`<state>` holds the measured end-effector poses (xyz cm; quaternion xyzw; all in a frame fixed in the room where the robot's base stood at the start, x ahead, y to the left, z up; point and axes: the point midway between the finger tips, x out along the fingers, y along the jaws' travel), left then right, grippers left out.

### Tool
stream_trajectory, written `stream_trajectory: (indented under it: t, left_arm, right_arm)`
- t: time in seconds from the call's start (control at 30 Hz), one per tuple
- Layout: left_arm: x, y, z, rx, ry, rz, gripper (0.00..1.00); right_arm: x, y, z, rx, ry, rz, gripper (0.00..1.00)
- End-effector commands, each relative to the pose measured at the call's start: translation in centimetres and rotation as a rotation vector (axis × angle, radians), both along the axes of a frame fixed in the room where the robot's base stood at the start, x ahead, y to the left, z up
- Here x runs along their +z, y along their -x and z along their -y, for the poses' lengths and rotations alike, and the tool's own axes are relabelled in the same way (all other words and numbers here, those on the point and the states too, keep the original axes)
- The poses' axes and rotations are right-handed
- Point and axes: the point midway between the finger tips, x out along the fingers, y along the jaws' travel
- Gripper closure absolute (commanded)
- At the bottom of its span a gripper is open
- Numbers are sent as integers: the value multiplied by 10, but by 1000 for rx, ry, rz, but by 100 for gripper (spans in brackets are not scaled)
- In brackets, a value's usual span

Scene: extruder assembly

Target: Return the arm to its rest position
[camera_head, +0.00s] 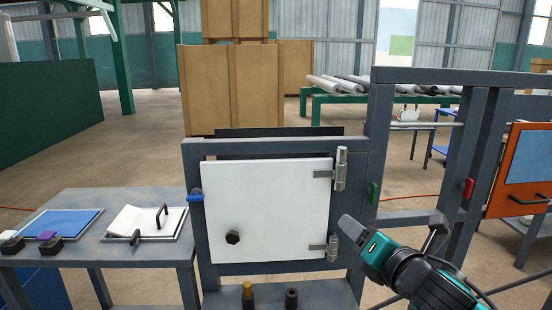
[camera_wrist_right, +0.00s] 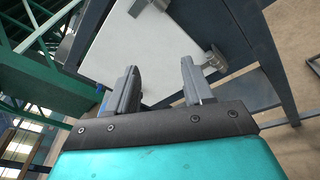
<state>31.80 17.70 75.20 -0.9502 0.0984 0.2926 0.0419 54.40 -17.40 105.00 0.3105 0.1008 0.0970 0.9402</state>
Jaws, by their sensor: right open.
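My right arm comes in from the lower right of the head view, and its gripper (camera_head: 350,228) is in front of the right side of the grey frame, close to the lower hinge of a white door panel. In the right wrist view the two fingers of this gripper (camera_wrist_right: 158,88) are apart with nothing between them. The white door (camera_head: 265,208) sits closed or nearly closed in the grey frame; it also shows beyond the fingers in the wrist view (camera_wrist_right: 120,45). My left gripper is in neither view.
The grey frame (camera_head: 369,160) carries metal hinges, and a dark knob (camera_head: 232,237) is on the door. At left, a grey table (camera_head: 98,263) holds a blue sheet and a white plate with handles. An orange-framed panel (camera_head: 497,170) stands at right. Brown boxes (camera_head: 230,90) stand behind.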

Motion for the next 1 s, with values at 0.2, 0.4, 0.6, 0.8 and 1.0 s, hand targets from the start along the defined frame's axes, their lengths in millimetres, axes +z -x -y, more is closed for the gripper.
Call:
stream_trajectory:
  t: [0.2,0.4,0.6,0.8,1.0]
  left_arm:
    - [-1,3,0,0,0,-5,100]
    - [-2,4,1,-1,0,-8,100]
    - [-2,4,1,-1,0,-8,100]
    - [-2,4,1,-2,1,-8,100]
    - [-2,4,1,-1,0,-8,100]
  right_arm:
    - [-112,47,-16,-129,-752,-354,49]
    - [-204,113,-14,-401,-1418,-612,49]
    - [-271,187,-4,-724,-1950,-721,49]
    - [-298,225,3,-898,-2192,-719,49]
    - [-300,229,4,-916,-2220,-717,49]
